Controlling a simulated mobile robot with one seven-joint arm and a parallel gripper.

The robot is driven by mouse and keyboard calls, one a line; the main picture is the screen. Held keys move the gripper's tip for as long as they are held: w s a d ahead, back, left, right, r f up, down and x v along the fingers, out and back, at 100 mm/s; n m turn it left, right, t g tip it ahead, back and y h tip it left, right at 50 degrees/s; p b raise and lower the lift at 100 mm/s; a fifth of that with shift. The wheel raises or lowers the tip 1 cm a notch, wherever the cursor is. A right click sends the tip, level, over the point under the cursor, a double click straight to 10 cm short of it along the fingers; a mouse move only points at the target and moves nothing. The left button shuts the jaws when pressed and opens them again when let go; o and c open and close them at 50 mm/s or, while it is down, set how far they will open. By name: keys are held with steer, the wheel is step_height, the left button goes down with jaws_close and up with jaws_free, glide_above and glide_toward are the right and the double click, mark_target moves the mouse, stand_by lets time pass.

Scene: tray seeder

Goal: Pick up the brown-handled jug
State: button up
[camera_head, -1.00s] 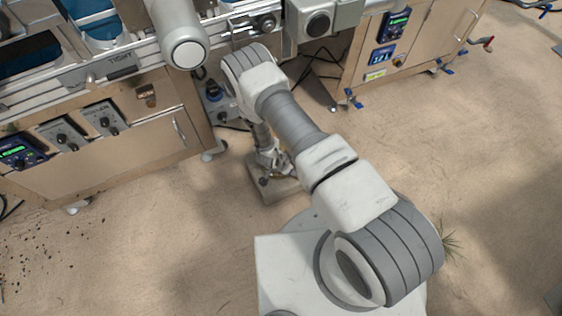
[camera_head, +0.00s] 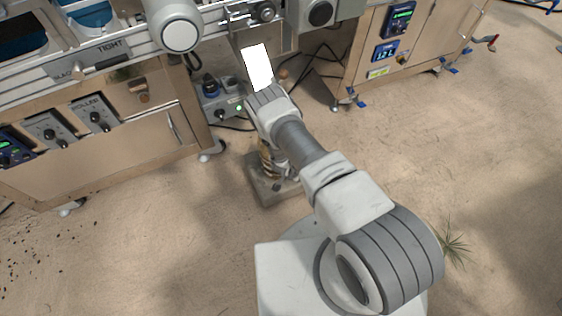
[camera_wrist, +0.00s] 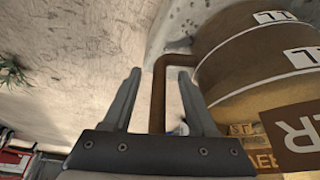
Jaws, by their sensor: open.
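The jug (camera_wrist: 235,72) fills the right side of the wrist view, a brown body with white labels and pale bands. Its brown handle (camera_wrist: 157,108) bends out to the left from the body. My gripper (camera_wrist: 160,74) is open, with one finger on each side of the handle in that view. I see no clear contact between fingers and handle. In the head view, a brown and yellowish banded part (camera_head: 267,160), likely the jug, shows beside my arm. My arm hides most of that spot, and the fingers cannot be made out there.
A low block (camera_head: 262,190) stands on the sandy floor under that spot. The tray seeder bench (camera_head: 125,135) with control boxes is behind and left, and a cabinet (camera_head: 420,45) is at right. Dark cables (camera_head: 318,68) hang between them. Open floor lies right and lower left.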

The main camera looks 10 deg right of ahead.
steer(key=shift+w+d+f, duration=0.1)
steer(key=shift+f, duration=0.25)
steer(key=shift+c, duration=0.2)
jaws_close()
stand_by(1.0)
